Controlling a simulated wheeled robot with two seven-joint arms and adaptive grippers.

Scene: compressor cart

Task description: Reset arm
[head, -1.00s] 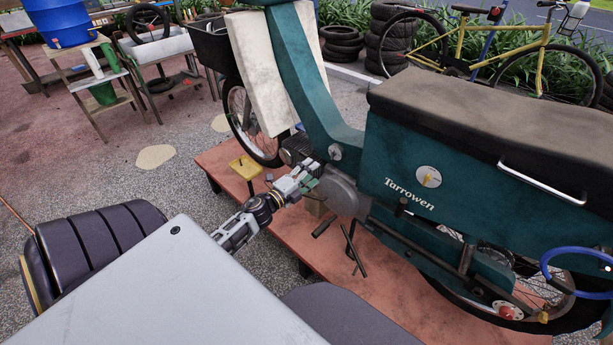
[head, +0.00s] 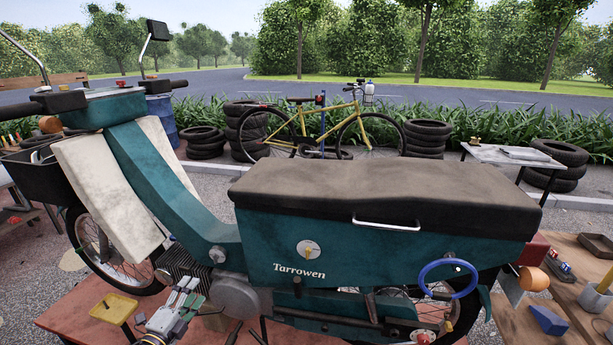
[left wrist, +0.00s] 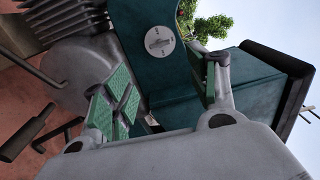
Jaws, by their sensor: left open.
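My left gripper (head: 182,302) is low in the head view, in front of the engine of a teal moped marked Tarrowen (head: 380,245). In the left wrist view the same gripper (left wrist: 165,92) has its green-padded fingers wide apart with nothing between them. Beyond the fingers, that view shows the moped's teal side with a round dial (left wrist: 159,41), and the grey engine cover (left wrist: 80,75) to the left. My right gripper is not in either view.
The moped stands on a reddish platform (head: 75,322). A wooden workbench (head: 570,260) with tools is at the right. A blue ring (head: 447,280) hangs at the moped's rear. Tyre stacks and a yellow bicycle (head: 330,128) stand behind.

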